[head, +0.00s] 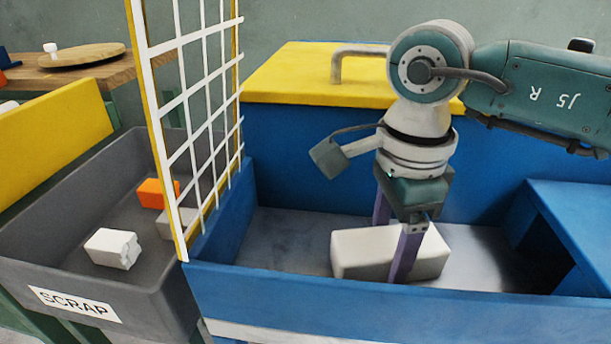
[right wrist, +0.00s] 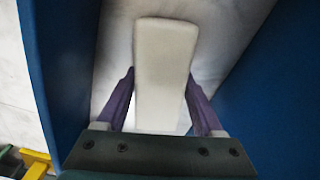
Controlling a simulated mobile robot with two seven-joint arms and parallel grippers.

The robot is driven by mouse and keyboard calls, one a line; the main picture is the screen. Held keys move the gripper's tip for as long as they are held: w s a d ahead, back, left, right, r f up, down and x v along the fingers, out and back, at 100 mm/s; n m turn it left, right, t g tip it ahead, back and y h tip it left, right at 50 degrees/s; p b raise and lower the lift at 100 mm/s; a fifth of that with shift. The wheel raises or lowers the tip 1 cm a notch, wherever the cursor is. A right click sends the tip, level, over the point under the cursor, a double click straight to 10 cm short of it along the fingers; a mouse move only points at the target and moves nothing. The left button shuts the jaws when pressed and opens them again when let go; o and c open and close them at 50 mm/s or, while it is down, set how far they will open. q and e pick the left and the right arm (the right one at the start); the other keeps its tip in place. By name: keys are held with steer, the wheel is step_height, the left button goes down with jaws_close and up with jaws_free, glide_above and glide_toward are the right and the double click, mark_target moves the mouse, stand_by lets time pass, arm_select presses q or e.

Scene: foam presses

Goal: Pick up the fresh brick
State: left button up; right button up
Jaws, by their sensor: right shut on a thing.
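The fresh brick (head: 350,252) is a plain white block lying in the blue press bed, right of centre in the head view. In the right wrist view the brick (right wrist: 165,65) runs lengthwise between the fingers. My right gripper (head: 396,250) comes down from above, one purple finger on the near side and one on the far side. It is shut on the brick. The far finger's tip is hidden behind the brick in the head view. In the right wrist view my right gripper (right wrist: 162,105) has a finger at each side of the brick. My left gripper is out of view.
The blue walls (head: 400,310) of the press enclose the brick, with a yellow top (head: 300,75) behind. A white grid guard (head: 200,110) stands at left. Beyond it is the grey SCRAP bin (head: 60,215) with an orange block (head: 155,193) and a chipped white block (head: 112,248).

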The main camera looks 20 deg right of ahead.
jaws_close()
steer(key=shift+r, duration=0.15)
